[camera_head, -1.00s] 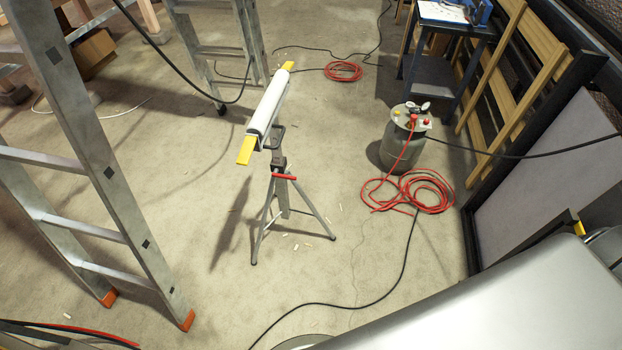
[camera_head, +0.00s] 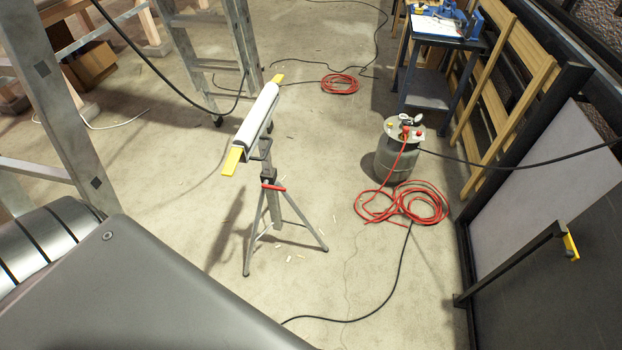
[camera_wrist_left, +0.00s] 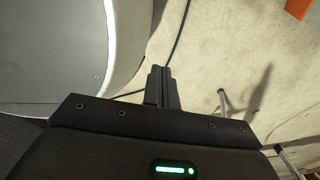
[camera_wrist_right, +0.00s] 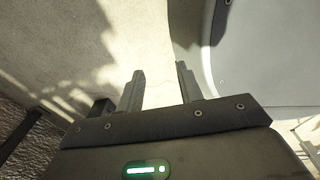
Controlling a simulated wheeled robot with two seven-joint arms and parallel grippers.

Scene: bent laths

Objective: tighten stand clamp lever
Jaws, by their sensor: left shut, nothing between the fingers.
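The roller stand (camera_head: 272,210) stands upright on its tripod legs in the middle of the head view. A white roller (camera_head: 257,116) with yellow ends lies across its top. The red clamp lever (camera_head: 273,187) sticks out sideways at the collar under the head; how tight it is cannot be told. My left gripper (camera_wrist_left: 160,72) is shut and empty in the left wrist view, over bare floor. My right gripper (camera_wrist_right: 160,70) is open and empty in the right wrist view, its fingers apart. Neither gripper shows in the head view or touches the stand.
An aluminium ladder (camera_head: 62,95) stands at the left. A grey tank (camera_head: 398,160) with a red hose coil (camera_head: 425,205) stands right of the stand. A black cable (camera_head: 385,290) crosses the floor. A dark rack (camera_head: 540,265) lines the right. Floor around the stand is mostly clear.

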